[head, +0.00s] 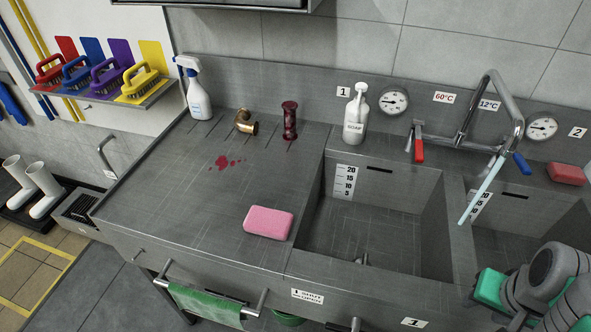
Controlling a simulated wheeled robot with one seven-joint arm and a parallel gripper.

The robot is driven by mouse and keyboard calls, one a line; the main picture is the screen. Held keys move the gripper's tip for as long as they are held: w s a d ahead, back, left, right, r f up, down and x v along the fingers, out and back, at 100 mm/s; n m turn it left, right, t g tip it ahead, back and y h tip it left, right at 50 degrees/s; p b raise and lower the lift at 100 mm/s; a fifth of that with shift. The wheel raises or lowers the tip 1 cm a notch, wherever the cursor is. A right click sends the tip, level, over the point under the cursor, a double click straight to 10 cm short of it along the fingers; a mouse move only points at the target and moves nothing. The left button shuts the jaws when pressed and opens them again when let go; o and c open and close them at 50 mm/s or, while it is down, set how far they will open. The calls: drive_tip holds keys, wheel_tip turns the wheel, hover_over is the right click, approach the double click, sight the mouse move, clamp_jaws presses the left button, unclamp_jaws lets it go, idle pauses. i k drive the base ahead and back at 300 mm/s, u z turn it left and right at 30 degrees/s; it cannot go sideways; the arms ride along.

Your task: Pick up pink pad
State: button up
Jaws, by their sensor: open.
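The pink pad (269,222) is a rounded block lying flat on the grey metal drainboard (180,210), near its front edge and just left of the left basin. Nothing covers it. Grey rounded links of my arm show in the lower right corner, well to the right of the pad.
Two sunken basins, left (360,230) and right (515,250), lie right of the drainboard. A spray bottle (198,98), brass elbow (245,122), dark red fitting (290,121) and soap bottle (355,117) stand behind. A red stain (226,162) marks the board. The tap (510,100) rises over the basins.

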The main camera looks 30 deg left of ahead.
sight(276, 224)
drive_tip(key=u, duration=2)
drive_tip(key=k, duration=0.3)
drive_tip(key=u, duration=0.6)
drive_tip(key=i, duration=0.45)
drive_tip(key=z, duration=0.05)
